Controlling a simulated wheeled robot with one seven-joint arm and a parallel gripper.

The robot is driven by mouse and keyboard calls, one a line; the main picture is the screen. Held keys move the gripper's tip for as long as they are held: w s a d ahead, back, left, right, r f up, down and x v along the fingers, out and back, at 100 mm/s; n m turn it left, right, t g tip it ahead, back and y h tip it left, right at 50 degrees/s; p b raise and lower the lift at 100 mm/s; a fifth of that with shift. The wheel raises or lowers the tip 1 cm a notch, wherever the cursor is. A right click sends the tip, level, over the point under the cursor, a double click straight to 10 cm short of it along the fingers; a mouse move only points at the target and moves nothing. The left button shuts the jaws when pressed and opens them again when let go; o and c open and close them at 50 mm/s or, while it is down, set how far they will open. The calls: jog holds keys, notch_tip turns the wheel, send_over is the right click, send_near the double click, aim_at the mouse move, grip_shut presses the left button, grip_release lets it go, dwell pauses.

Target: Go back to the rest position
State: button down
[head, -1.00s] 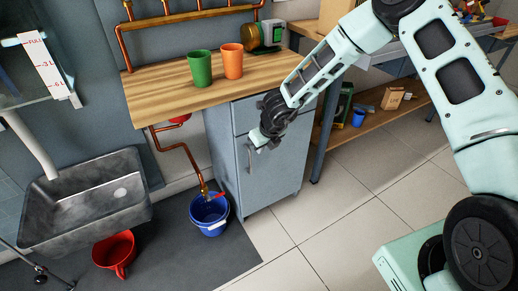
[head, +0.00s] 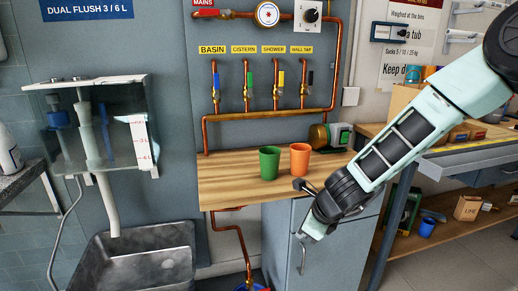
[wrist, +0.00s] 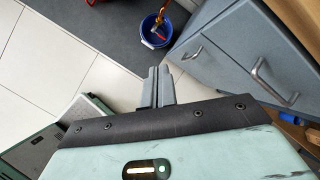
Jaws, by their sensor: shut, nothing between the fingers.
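My gripper (head: 306,238) hangs in front of the grey cabinet (head: 288,262), pointing down and to the left in the head view. In the wrist view, its two grey fingers (wrist: 157,86) are together with nothing between them. The fingers point out over the tiled floor, with the cabinet and its handles to their right. In the head view, part of the cabinet front is hidden behind my gripper.
A green cup (head: 269,163) and an orange cup (head: 300,160) stand on the wooden counter (head: 228,187). Copper pipes (head: 262,116) run on the wall behind. A sink (head: 135,257) is at lower left.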

jog(key=s+a+r+n+g+y, duration=0.2)
jog(key=s+a+r+n, duration=0.45)
jog(key=s+n, duration=0.3)
jog(key=s+d+r+n+g+h, duration=0.2)
jog(key=s+d+r+n, duration=0.1)
jog(key=s+n, duration=0.8)
jog(key=s+d+r+n+g+h, duration=0.1)
jog(key=s+d+r+n+h, duration=0.2)
jog(key=s+n, duration=0.8)
notch_tip(320, 180, up, 12)
jog(key=d+p, duration=0.1)
jog(key=p, duration=1.1)
jog(key=shift+p, duration=0.4)
jog(key=shift+f, duration=0.1)
jog(key=shift+a, duration=0.1)
